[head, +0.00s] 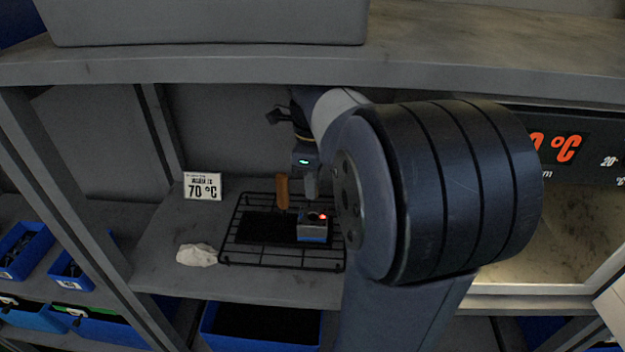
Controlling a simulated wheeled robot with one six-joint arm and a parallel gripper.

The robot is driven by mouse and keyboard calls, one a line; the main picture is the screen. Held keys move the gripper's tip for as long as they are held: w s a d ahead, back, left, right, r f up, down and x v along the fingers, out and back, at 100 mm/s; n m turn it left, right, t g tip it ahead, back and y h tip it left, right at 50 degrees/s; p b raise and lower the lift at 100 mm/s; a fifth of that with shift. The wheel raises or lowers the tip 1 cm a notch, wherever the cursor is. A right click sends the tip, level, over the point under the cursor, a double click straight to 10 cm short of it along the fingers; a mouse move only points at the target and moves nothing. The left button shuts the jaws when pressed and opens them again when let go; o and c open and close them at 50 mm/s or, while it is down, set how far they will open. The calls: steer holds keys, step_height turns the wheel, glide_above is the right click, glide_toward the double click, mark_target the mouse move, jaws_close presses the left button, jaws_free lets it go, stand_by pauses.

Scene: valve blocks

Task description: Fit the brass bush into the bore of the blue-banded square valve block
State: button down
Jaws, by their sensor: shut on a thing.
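The valve block (313,232) is a small grey square block with a blue band on its front. It sits at the right part of the dark mat on the wire rack, with a dark bore in its top and a small red light or spot beside it. My gripper (311,192) points down just above the block, apart from its top. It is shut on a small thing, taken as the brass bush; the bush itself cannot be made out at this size. My large dark arm joint covers the area right of the block.
An orange-brown upright piece (283,191) stands left of my gripper. The wire rack (230,240) has a raised rim. A white crumpled cloth (197,255) and a 70 °C sign (203,187) are to the left. A shelf (200,68) hangs above; a blue bin (262,325) is below.

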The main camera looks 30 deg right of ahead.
steer(key=shift+f+b, duration=2.6)
steer(key=shift+p, duration=0.65)
steer(key=shift+f, duration=0.6)
steer(key=c, duration=1.3)
jaws_free()
steer(key=shift+o, duration=0.2)
step_height(320, 180, up, 8)
steer(key=shift+f+p, duration=0.25)
steer(key=shift+p, duration=0.2)
